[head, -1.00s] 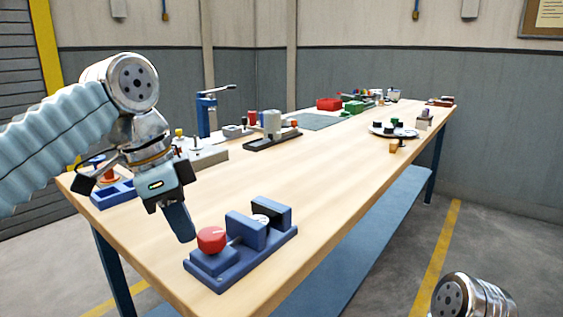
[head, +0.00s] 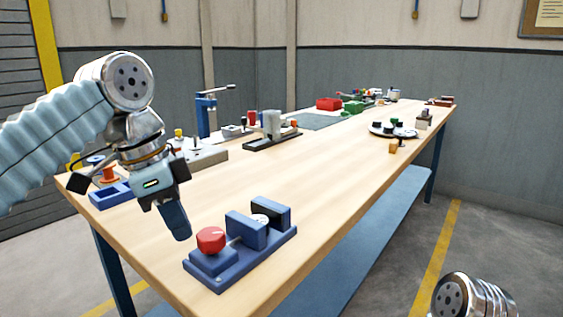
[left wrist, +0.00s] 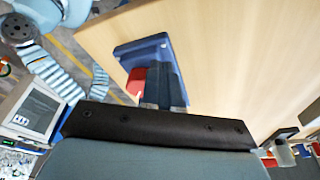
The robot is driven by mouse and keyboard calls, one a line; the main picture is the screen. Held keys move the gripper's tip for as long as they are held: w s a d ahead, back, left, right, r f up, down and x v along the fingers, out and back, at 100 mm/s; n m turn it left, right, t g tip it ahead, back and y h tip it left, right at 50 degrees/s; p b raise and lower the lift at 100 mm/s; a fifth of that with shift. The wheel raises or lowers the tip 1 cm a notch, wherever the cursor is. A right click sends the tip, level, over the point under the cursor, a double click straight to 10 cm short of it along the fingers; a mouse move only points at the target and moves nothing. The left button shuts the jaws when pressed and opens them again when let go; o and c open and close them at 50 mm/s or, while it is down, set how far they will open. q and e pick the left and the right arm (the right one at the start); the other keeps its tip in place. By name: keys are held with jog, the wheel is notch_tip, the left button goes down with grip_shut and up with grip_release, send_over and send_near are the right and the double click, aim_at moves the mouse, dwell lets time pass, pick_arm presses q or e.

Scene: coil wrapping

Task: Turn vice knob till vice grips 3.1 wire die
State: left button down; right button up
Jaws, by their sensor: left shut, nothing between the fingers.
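The blue vice (head: 232,266) sits at the near edge of the wooden table. Its red knob (head: 211,240) is on its left end, with a white mark on top. Between its two jaws (head: 258,226) a small pale round piece (head: 260,219), possibly the die, shows only in part. My left gripper (head: 183,236) is shut and empty, pointing down just left of the knob and apart from it. In the left wrist view the gripper fingers (left wrist: 163,90) partly cover the vice (left wrist: 143,50) and the red knob (left wrist: 135,82). My right gripper is out of view; only part of that arm shows.
The wooden table (head: 330,170) is clear to the right of the vice. Behind my left arm are a blue tray (head: 108,197) and an orange spool (head: 108,174). A grey fixture (head: 271,130), a blue lever press (head: 206,115) and a round plate (head: 385,133) stand farther back.

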pick_arm(q)
jog(key=s+d+r+n+t, duration=0.1)
jog(key=s+d+r+n, duration=0.15)
jog(key=r+n, duration=0.3)
jog(key=shift+n+y, duration=0.25)
jog(key=shift+y, duration=0.15)
jog(key=f+b, duration=0.1)
jog(key=f, duration=0.1)
jog(key=s+f+b, duration=0.1)
jog(key=f, duration=0.2)
jog(key=shift+f, duration=0.3)
jog(key=shift+r+p, duration=0.15)
jog(key=shift+p, duration=0.25)
jog(key=shift+w+a+p, duration=0.1)
jog(key=shift+p, duration=0.55)
jog(key=shift+w+a, duration=0.1)
jog(key=shift+a, duration=0.2)
